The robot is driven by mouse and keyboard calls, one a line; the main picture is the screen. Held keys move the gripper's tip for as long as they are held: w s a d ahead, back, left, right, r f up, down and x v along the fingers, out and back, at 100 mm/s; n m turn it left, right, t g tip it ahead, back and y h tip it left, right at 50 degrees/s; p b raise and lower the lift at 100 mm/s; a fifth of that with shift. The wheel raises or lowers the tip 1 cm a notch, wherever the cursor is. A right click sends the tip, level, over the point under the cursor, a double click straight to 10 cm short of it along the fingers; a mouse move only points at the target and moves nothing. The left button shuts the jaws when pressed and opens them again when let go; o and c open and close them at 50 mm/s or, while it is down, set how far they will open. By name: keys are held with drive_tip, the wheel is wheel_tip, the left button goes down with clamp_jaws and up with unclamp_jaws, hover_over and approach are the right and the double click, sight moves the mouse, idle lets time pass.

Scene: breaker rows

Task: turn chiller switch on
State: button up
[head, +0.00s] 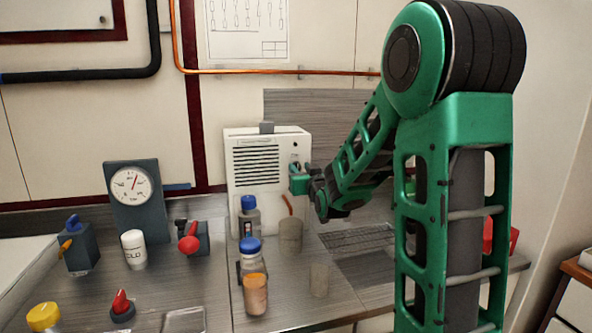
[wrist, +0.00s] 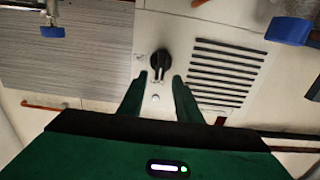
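The chiller (head: 262,190) is a white box with dark vent slots, standing at the back of the bench in the head view. Its switch is a black rotary knob (wrist: 160,60) on the front panel, seen in the wrist view beside the vent slots. My gripper (wrist: 159,76) is open, with one green finger on each side of the knob's lower part in that view. Gaps show between fingers and knob; I cannot tell whether the tips reach around it. In the head view my gripper (head: 299,182) is at the chiller's right front and largely hides the knob.
Bottles with blue caps (head: 254,290) stand in front of the chiller. A gauge (head: 130,185), a white cylinder (head: 133,248) and a red-handled valve (head: 190,242) are on the left. A small round light-coloured spot (wrist: 155,98) is on the panel near the knob.

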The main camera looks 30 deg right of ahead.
drive_tip(key=shift+x, duration=1.4)
drive_tip(key=c, duration=0.6)
drive_tip(key=shift+c, duration=0.2)
